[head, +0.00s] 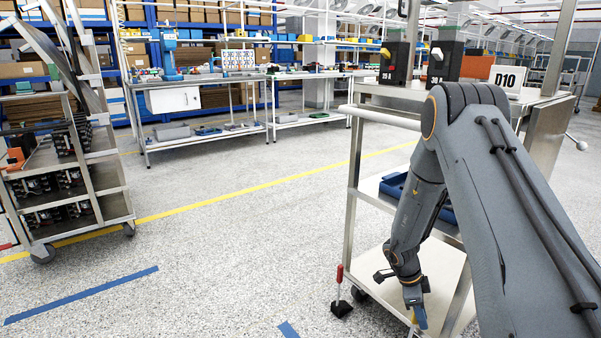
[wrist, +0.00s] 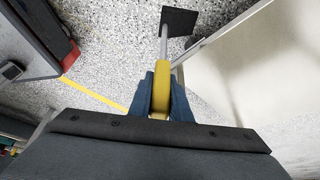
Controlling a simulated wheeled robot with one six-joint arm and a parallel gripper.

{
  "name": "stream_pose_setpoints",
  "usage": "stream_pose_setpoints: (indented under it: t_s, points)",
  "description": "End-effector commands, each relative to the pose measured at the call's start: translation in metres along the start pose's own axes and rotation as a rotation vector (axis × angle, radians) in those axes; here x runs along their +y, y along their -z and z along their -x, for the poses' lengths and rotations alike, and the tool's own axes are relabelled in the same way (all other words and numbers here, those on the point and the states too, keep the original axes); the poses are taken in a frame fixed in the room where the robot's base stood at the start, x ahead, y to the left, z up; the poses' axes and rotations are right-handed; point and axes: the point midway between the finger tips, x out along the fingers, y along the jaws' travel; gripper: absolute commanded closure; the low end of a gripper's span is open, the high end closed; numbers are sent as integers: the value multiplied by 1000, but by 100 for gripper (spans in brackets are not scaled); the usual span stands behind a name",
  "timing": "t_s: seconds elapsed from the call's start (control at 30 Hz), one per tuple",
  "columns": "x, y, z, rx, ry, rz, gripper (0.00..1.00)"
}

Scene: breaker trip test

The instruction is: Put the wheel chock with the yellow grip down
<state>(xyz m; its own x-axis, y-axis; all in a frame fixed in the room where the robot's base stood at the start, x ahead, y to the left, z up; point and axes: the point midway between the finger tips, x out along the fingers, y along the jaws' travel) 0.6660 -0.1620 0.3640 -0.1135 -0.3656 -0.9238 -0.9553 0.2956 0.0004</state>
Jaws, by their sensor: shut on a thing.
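My gripper (wrist: 161,92) has blue fingers shut around the yellow grip of a wheel chock (wrist: 160,92). A grey rod runs from the grip to the chock's black block, which shows at the top of the wrist view above the speckled floor. I cannot tell whether the block touches the floor. In the head view my gripper (head: 418,318) is low beside the cart, with a little yellow showing at its fingers and the block out of frame. Another chock, with a red grip (head: 340,274), stands on the floor by a cart wheel.
A shelf trolley (head: 105,170) stands at the left. The floor between them is open, with yellow and blue tape lines.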

Motion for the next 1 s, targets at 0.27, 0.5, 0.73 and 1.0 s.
stream_pose_setpoints:
  t_s: [0.27,0.5,0.73,1.0]
  points:
    - [-22,-4,43,0,166,392,100]
    - [-23,-22,75,0,293,703,100]
    - [-11,-41,99,1,393,946,100]
    - [10,-59,119,1,487,1172,100]
